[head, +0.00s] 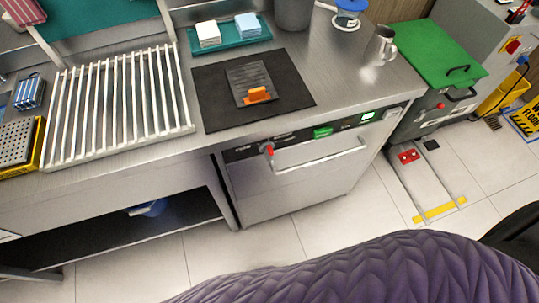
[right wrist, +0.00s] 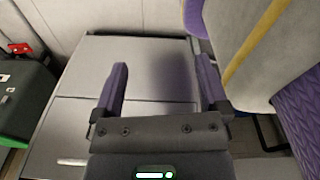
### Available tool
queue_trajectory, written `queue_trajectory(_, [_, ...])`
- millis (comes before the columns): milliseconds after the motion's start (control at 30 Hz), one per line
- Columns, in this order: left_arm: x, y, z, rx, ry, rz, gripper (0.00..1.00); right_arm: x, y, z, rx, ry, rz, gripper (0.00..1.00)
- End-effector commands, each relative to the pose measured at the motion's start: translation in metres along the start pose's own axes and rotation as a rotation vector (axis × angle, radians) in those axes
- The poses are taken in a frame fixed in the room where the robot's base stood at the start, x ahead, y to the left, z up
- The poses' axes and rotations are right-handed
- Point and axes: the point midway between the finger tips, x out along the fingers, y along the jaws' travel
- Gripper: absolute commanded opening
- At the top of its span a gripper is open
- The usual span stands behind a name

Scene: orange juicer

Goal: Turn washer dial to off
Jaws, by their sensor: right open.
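The steel under-counter washer (head: 305,180) is in the middle of the head view, with its long bar handle (head: 320,158) across the front. Its dark control strip carries a small red-marked knob (head: 268,150) at the left, green lit parts (head: 322,132) and a grey knob (head: 391,113) at the right end. Which knob is the dial, and its setting, I cannot tell. My right gripper (right wrist: 160,85) shows in the right wrist view, open and empty, its purple fingers wide apart before a plain grey surface. Neither gripper shows in the head view.
The counter above holds a black mat (head: 210,95) with a grey and orange tool, a white slatted rack (head: 115,105), a teal tray (head: 228,38) and a metal mug (head: 381,46). A green-topped unit (head: 432,55) stands right. Tiled floor before the washer is clear.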

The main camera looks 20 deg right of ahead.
Motion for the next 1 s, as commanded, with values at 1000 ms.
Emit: queue_trajectory(1000, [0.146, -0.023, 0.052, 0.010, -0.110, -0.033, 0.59, -0.101, 0.000, -0.128, 0.073, 0.180, -0.032, 0.94])
